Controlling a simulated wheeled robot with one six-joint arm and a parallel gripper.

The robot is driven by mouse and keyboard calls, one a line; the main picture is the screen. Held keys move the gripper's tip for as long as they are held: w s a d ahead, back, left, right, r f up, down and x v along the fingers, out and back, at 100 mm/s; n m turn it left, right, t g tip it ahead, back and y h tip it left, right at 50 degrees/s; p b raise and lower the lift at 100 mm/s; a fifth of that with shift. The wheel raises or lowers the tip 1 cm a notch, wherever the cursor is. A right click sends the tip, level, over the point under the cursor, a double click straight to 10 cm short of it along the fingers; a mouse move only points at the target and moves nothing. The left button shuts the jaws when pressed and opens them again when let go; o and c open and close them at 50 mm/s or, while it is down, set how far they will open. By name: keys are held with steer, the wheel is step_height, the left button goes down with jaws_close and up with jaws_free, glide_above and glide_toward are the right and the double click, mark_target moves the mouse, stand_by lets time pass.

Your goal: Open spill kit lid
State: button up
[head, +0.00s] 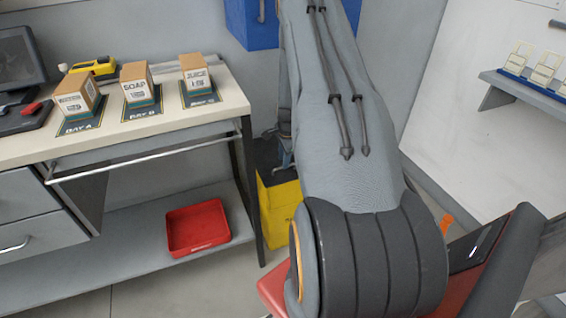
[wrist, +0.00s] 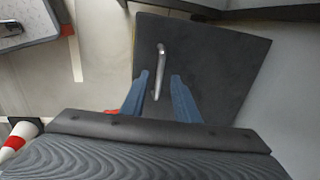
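The spill kit is a yellow bin (head: 280,215) on the floor beside the workbench, partly hidden behind my arm. Its dark lid (head: 265,154) looks shut on top. In the wrist view the lid (wrist: 225,60) is a dark square panel with a slim metal handle (wrist: 161,62) standing on it. My gripper (wrist: 160,76) is open above the lid, and its two blue fingers are on either side of the handle. Whether they touch it I cannot tell. In the head view my gripper (head: 284,138) is small and mostly hidden by my arm.
The workbench (head: 150,133) on the left carries several boxes, a yellow tool (head: 95,68) and a monitor (head: 20,62). A red tray (head: 197,228) sits on its lower shelf. A blue cabinet (head: 250,22) hangs above the bin. A red-and-white cone (wrist: 17,138) is at lower left in the wrist view.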

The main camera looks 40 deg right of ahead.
steer(key=shift+w+f, duration=0.15)
steer(key=shift+f, duration=0.55)
steer(key=shift+w+f, duration=0.1)
steer(key=shift+f, duration=0.55)
jaws_close()
steer(key=shift+d, duration=0.1)
